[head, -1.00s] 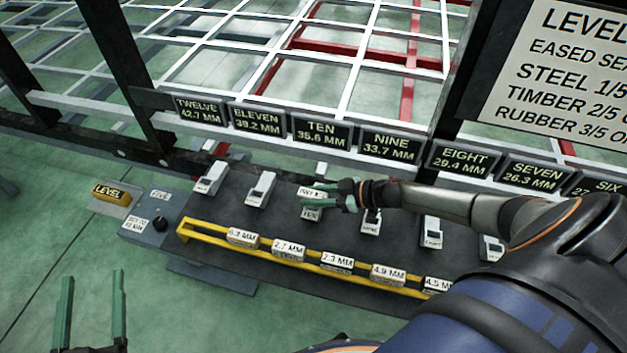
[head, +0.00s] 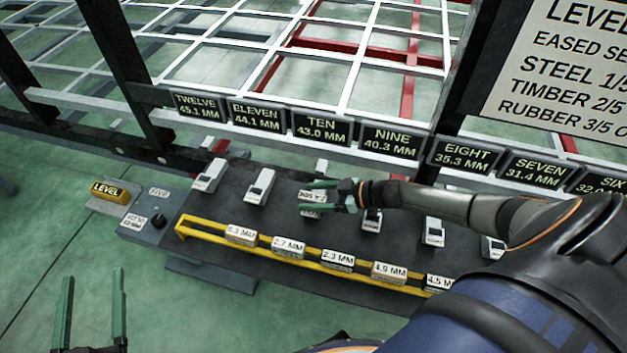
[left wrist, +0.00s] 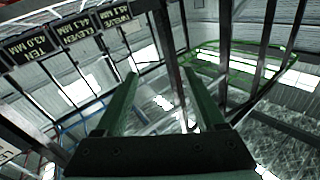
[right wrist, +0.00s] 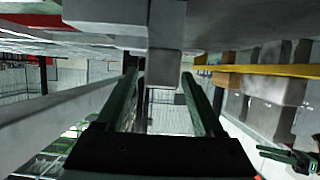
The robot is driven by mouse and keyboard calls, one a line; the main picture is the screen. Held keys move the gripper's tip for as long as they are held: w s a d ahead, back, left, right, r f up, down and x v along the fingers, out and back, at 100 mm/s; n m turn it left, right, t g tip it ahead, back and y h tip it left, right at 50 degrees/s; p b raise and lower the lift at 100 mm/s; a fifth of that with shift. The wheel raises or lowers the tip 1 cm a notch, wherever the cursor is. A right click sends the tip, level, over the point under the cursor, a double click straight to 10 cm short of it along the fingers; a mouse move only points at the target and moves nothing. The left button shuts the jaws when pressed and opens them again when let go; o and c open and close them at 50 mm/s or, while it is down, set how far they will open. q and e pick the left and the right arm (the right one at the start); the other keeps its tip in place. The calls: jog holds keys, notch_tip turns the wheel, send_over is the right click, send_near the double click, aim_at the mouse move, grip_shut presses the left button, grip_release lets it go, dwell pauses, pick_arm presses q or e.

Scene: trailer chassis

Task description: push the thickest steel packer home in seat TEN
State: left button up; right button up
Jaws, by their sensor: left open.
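Seat TEN lies below the dark sign TEN (head: 322,128), which reads 43.0 MM. A pale labelled block (head: 312,197) stands at this seat; its label is too small to read. My right gripper (head: 318,196) is at this block, its fingers apart. In the right wrist view a grey block (right wrist: 165,65) shows between and beyond the open fingers (right wrist: 160,82); I cannot tell whether they touch it. My left gripper (head: 92,285) is open and empty, low at the left over the floor. Its open fingers (left wrist: 162,80) also show in the left wrist view.
A yellow rack (head: 205,234) holds several labelled packers, such as 4.9 MM (head: 388,270). Neighbouring seats carry pale blocks (head: 258,187). A yellow LEVEL button (head: 108,191) and a grey box with a knob (head: 150,222) stand left. The chassis frame (head: 280,140) runs behind.

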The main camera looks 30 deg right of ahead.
jog(key=shift+f, duration=0.15)
jog(key=shift+p+v, duration=0.4)
jog(key=shift+v, duration=0.75)
pick_arm(q)
jog(key=s+f+n+g+y+p, duration=0.1)
jog(key=s+f+g, duration=0.3)
jog(key=f, duration=0.5)
jog(key=s+f+n+g+y+p, duration=0.1)
jog(key=s+f+g, duration=0.3)
jog(key=f, duration=0.6)
jog(key=shift+n+g+p, duration=0.3)
jog(key=shift+g, duration=0.2)
pick_arm(e)
jog(key=v, duration=1)
pick_arm(q)
jog(key=shift+f, duration=0.1)
pick_arm(e)
jog(key=shift+s, duration=0.1)
